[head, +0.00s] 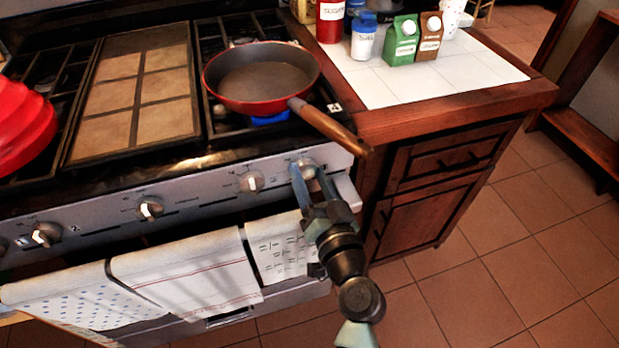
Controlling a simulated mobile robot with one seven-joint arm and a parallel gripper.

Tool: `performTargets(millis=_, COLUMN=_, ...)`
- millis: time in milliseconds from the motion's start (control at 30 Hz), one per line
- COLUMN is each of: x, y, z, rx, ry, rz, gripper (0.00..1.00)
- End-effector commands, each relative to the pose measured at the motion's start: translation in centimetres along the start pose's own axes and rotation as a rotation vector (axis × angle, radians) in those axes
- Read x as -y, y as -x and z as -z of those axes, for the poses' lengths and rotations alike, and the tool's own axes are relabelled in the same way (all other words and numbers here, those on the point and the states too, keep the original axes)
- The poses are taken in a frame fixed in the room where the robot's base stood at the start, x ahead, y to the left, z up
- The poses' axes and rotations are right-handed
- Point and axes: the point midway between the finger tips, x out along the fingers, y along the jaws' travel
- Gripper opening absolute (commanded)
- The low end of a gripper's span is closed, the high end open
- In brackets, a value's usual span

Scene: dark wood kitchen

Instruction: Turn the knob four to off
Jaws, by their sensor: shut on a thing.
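Knob four (304,165) is the rightmost knob on the stove's front panel. It is partly hidden by my gripper (308,172), whose two blue-grey fingers are shut on it from the front. The knob's pointer cannot be made out. A label "4" (334,108) sits at the stove's right edge near the matching burner. A blue glow (270,118) shows under the red pan (262,77) on that burner.
The pan's wooden handle (330,125) sticks out over the front edge, just above my gripper. Several other knobs, such as one at the middle (150,208), line the panel. Towels (190,270) hang below. A tiled counter (400,85) with cartons stands right. Floor at right is clear.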

Motion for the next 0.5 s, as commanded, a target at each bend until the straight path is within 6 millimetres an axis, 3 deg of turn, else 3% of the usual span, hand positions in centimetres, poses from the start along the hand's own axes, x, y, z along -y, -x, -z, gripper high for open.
performTargets(millis=500, x=-0.28, y=0.04, z=-0.13, rx=0.003, ry=-0.493, rz=-0.003, gripper=0.01)
